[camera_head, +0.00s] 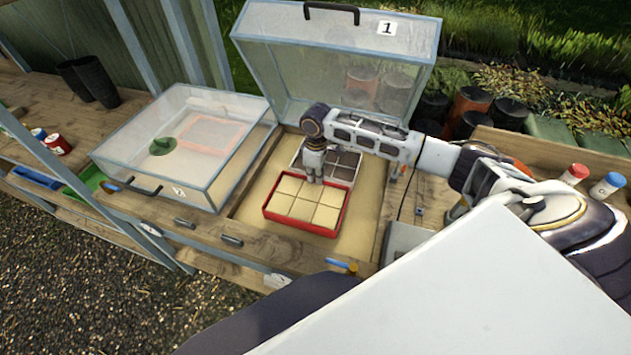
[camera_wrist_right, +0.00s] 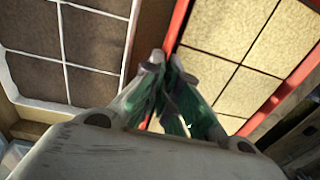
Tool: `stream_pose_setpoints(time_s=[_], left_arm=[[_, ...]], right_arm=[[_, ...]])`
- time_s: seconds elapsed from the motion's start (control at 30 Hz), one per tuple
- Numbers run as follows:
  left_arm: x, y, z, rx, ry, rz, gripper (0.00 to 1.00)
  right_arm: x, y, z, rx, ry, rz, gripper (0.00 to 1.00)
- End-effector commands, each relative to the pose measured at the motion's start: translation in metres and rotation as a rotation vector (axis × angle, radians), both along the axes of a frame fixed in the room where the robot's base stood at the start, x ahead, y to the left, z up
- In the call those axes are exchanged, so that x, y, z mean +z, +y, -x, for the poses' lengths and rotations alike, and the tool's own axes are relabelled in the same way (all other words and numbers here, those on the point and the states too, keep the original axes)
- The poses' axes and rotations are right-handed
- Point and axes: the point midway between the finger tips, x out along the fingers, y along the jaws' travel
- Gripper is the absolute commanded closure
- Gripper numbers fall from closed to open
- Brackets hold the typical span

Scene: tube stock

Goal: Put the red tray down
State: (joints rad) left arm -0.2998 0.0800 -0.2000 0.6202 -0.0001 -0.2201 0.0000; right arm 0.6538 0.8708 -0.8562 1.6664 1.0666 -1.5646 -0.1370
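The red tray (camera_head: 279,221) holds several pale sand-coloured blocks and lies in the open bed numbered 1. It looks level, and I cannot tell whether its base touches the sand. My right gripper (camera_head: 313,178) points down at its far edge. In the right wrist view my right gripper (camera_wrist_right: 168,62) has its fingers close together on either side of the tray's red rim (camera_wrist_right: 179,22). It appears shut on that rim. My left gripper is not in view.
A white tray (camera_wrist_right: 62,56) of dark blocks lies close behind the red one. The raised clear lid (camera_head: 290,70) stands behind the bed. A closed clear box (camera_head: 195,190) numbered 2 stands left. Bare sand (camera_head: 253,205) surrounds the red tray's left and front.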

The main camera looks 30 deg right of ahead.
Motion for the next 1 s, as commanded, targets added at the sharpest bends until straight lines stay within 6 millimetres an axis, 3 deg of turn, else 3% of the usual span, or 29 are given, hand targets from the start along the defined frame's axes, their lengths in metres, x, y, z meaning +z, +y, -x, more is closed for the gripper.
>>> stream_pose_setpoints(time_s=[0.27,0.73,0.9,1.0], left_arm=[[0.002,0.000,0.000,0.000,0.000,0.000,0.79],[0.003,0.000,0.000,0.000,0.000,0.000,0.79],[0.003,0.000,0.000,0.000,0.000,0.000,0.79],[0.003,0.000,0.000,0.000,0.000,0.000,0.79]], right_arm=[[-0.023,0.001,0.000,0.000,-0.001,-0.002,1.00],[-0.027,0.000,0.000,0.000,-0.001,-0.001,1.00],[-0.028,0.000,0.000,0.000,0.000,0.000,0.76],[-0.028,0.000,0.000,0.000,0.000,0.000,0.73]])
